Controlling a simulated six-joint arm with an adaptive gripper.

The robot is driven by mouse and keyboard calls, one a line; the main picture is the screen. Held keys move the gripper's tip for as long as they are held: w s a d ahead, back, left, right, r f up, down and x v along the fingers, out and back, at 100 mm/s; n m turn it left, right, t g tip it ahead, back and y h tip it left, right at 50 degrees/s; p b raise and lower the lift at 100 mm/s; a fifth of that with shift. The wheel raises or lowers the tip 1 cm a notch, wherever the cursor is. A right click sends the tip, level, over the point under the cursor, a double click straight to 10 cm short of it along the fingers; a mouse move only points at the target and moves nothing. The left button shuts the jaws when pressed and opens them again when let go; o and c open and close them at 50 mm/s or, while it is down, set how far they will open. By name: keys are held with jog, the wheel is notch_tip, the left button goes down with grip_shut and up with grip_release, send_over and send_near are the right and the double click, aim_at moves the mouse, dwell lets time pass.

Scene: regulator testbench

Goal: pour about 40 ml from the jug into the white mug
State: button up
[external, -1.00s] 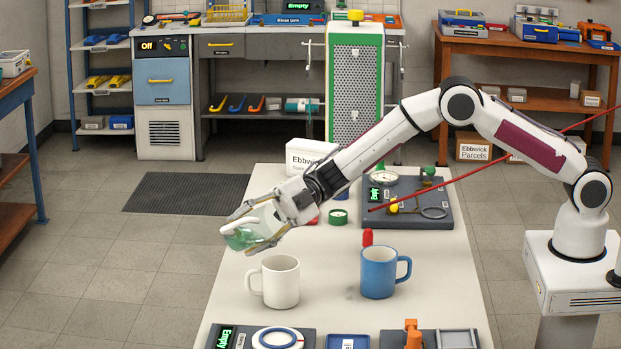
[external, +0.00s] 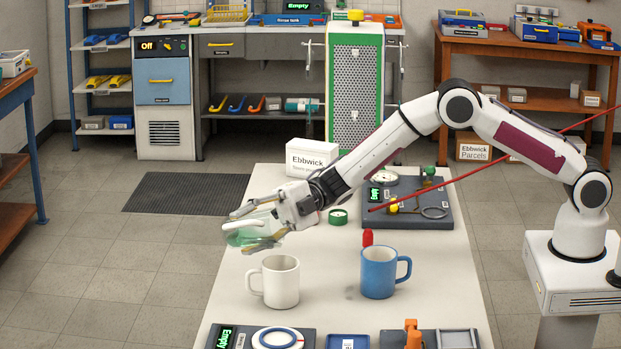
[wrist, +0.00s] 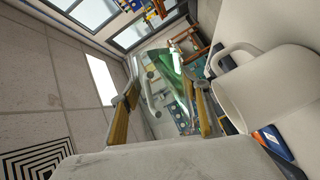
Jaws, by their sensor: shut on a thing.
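In the wrist view a large part of the white mug (wrist: 267,88) shows at the right. No stream of liquid is visible, and I cannot tell the jug's liquid level.
A blue mug (external: 378,274) stands right of the white mug, with a small red object (external: 367,237) behind it. A grey panel with a gauge (external: 437,218) sits farther back. A scale reading "Empty" (external: 262,341) is at the front. A white Ebbwick box (external: 309,158) stands behind my gripper.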

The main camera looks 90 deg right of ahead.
jog(key=shift+r+n, duration=0.3)
jog(key=shift+n, duration=0.2)
jog(key=shift+w+d+t, duration=0.1)
jog(key=shift+t, duration=0.2)
jog(key=shift+w+d, duration=0.8)
jog(key=shift+d, duration=0.05)
jog(key=shift+r, duration=0.1)
jog(key=shift+w+d+r+n+y, duration=0.1)
jog(key=shift+d+r+n+y, duration=0.05)
jog(key=shift+n+y, duration=0.3)
jog(key=shift+c, duration=0.2)
dwell(0.8)
jog(key=shift+f+m+h, duration=0.45)
jog(key=shift+f+m, duration=0.1)
jog(key=shift+m, duration=0.4)
jog(key=shift+w+d+r+m+g, duration=0.15)
jog(key=shift+r+m+g, duration=0.1)
jog(key=shift+m+g, duration=0.2)
jog(key=shift+m, duration=0.35)
jog(key=shift+f+m+h, duration=0.3)
